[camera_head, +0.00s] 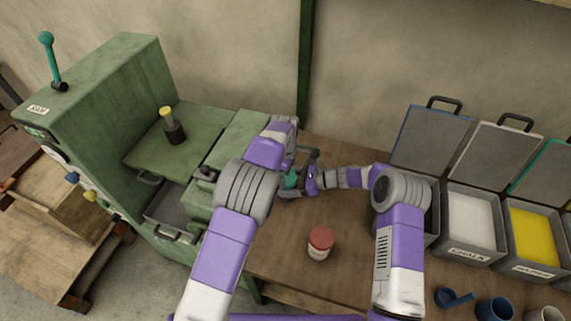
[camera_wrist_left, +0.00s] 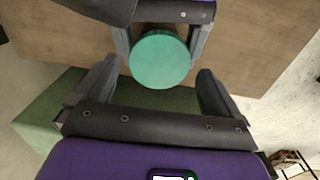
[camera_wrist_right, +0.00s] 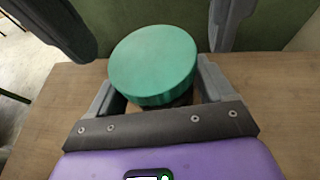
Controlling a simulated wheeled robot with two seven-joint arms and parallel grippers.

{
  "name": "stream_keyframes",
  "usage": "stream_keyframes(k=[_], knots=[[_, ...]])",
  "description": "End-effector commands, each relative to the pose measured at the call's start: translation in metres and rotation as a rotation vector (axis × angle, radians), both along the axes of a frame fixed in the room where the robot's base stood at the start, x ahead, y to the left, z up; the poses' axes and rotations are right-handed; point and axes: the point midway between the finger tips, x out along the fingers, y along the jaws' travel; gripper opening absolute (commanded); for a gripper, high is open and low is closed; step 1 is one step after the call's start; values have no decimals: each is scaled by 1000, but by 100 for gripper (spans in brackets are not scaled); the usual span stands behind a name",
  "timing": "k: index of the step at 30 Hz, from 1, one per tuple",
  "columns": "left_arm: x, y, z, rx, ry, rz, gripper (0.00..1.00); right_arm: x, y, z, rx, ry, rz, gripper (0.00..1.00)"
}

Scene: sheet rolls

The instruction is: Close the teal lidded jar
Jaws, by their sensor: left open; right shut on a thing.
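The teal lidded jar (camera_head: 291,181) is on the wooden table, partly hidden by my grippers in the head view. Its round teal lid shows from above in the left wrist view (camera_wrist_left: 160,58) and at a slant in the right wrist view (camera_wrist_right: 153,62). The lid sits over the jar's top; how far it is turned cannot be seen. My right gripper (camera_wrist_right: 158,92) is shut on the jar body below the lid, which is mostly hidden. My left gripper (camera_wrist_left: 158,75) is open, its fingers above and to either side of the lid, apart from it.
A red-lidded jar (camera_head: 320,243) stands nearer on the table (camera_head: 285,240). Open-lidded bins, including the chalk bin (camera_head: 470,218) and a yellow-filled one (camera_head: 532,235), line the right. Blue cups (camera_head: 495,309) stand in front of them. A green machine (camera_head: 105,95) stands left.

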Motion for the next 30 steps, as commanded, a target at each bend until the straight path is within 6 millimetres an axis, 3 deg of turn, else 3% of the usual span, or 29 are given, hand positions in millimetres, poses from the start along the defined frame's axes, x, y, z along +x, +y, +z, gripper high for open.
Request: stream_keyframes(k=[6,14,26,30], knots=[[1,-1,-15,0,0,-1,97,0,0,1,2,-1,0,0],[1,-1,-16,0,-1,-1,97,0,0,1,2,-1,0,0],[0,0,-16,0,0,-1,39,1,0,1,2,-2,-1,0],[0,-1,-16,0,1,-46,39,1,0,1,1,-1,-1,0]])
